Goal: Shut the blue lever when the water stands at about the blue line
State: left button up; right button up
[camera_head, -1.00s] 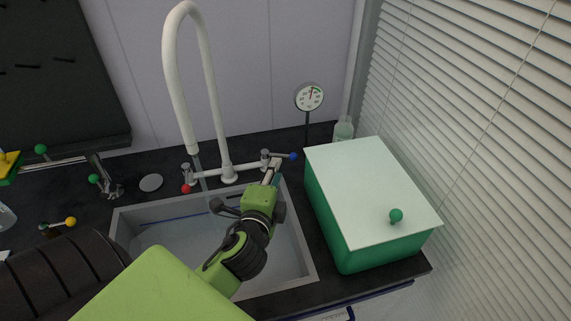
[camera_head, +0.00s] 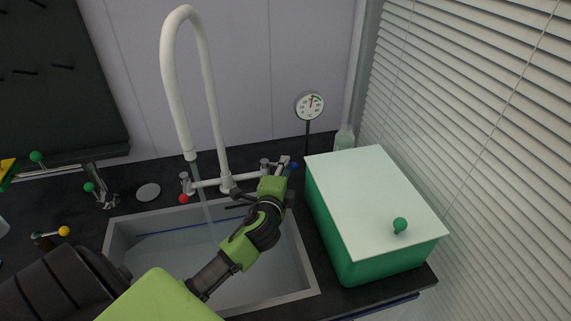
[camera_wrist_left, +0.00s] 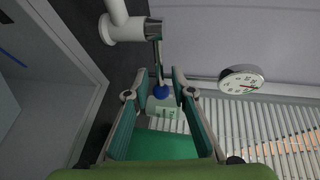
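The blue lever (camera_head: 293,166) sits at the right end of the white tap. A thin stream of water (camera_head: 207,213) runs from the spout into the grey sink (camera_head: 308,270). The blue line (camera_head: 172,230) runs along the sink's back wall. Water stands in the sink, but its exact height against the line is hard to tell. My right gripper is out of view.
A red-knobbed lever (camera_head: 183,198) is at the tap's left end. A green box with a pale lid (camera_head: 370,190) stands close right of the sink. A round dial (camera_head: 309,105) and a clear bottle (camera_head: 344,138) stand behind. My left arm crosses over the sink.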

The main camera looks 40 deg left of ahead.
pick_arm(q)
jog(key=shift+x, duration=1.1)
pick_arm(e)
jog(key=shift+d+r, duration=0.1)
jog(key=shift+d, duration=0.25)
pick_arm(q)
grip_shut()
